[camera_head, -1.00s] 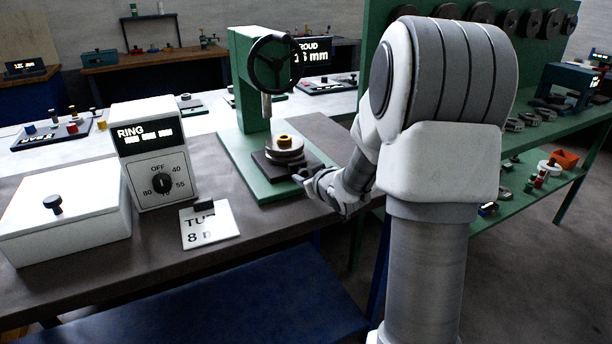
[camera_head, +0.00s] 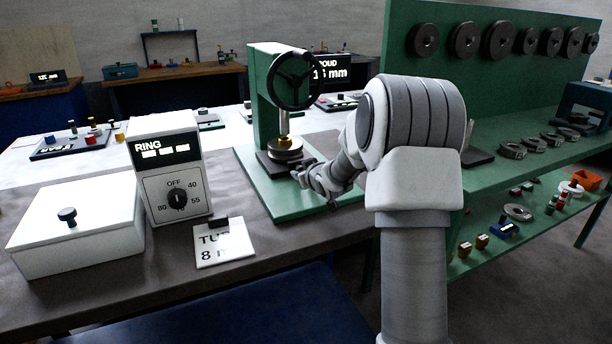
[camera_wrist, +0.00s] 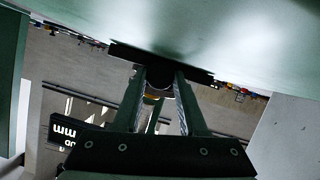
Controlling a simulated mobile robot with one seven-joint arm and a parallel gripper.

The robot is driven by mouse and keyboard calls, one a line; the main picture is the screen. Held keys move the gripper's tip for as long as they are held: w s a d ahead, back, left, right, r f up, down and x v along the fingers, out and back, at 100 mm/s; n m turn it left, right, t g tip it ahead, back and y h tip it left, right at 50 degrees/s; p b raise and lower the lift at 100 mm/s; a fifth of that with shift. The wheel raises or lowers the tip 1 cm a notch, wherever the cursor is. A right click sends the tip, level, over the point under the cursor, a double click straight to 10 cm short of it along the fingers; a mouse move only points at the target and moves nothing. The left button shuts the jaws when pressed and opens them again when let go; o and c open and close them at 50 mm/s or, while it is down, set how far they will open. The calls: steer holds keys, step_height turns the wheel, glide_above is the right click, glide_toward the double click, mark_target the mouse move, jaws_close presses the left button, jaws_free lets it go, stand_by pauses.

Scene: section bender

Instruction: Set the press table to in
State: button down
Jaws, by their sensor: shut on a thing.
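The press table, a dark plate (camera_head: 266,161), sits on the green base of the press (camera_head: 262,95). A grey disc with a brass-coloured ring (camera_head: 285,144) rests on the plate, directly under the press ram (camera_head: 284,122). My gripper (camera_head: 303,173) is at the plate's right front side. In the wrist view, my gripper's fingers (camera_wrist: 159,82) are closed around a dark part at the edge of the dark plate (camera_wrist: 125,52). The exact part held is mostly hidden. A black handwheel (camera_head: 294,78) is on the press.
A white heater box with a dial (camera_head: 176,180), a lidded white box (camera_head: 75,228) and a label card (camera_head: 222,245) stand left on the bench. A green rack with dark rolls (camera_head: 465,40) is at right. The bench front (camera_head: 325,225) is clear.

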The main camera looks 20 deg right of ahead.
steer(key=shift+w+r, duration=0.2)
steer(key=c, duration=0.8)
jaws_free()
steer(key=shift+c, duration=0.2)
steer(key=o, duration=0.4)
steer(key=shift+w+f, duration=0.1)
steer(key=p+v, duration=0.3)
steer(key=v, duration=1.4)
steer(key=shift+s, duration=0.3)
